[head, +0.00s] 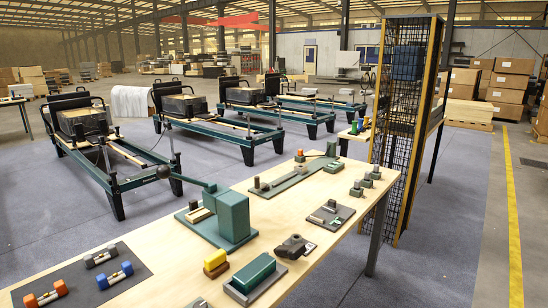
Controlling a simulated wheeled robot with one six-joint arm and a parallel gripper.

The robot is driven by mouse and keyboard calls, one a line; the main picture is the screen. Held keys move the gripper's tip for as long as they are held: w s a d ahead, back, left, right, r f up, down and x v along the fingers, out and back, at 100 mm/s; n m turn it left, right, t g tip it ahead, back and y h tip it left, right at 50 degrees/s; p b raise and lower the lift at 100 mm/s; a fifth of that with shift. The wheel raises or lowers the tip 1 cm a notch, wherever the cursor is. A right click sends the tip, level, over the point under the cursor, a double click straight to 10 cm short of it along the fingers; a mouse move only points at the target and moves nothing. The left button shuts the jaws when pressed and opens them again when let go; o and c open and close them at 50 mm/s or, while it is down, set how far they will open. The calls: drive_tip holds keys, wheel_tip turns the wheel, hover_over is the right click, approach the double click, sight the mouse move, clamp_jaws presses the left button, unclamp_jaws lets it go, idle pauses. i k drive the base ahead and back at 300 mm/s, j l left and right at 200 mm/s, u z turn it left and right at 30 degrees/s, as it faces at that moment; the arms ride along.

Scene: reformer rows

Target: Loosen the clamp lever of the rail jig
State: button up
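A long green plate (294,179) lies on the pale wooden table, with dark posts at its near end and a small green upright at its far end. It looks like the rail jig, but I cannot be sure. Its clamp lever is too small to tell apart. Nearer, a green block (233,214) stands on a green base. A green lever with a dark ball knob (164,172) appears to reach out left from its top. I cannot tell whether this is the lever of the jig. My gripper is not in view.
The table (146,239) also carries a dark mat (82,281) with dumbbell-shaped parts, a yellow-topped block (215,261), a green block in a grey tray (254,273) and a dark grey tool (295,247). A mesh rack (398,130) stands beyond its right edge. Reformers (112,160) stand behind.

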sight(293, 252)
drive_tip(key=i+l+u, duration=0.25)
drive_tip(key=l, duration=0.3)
drive_tip(key=i+l+u, duration=0.25)
drive_tip(key=l, duration=0.4)
drive_tip(key=i, duration=0.1)
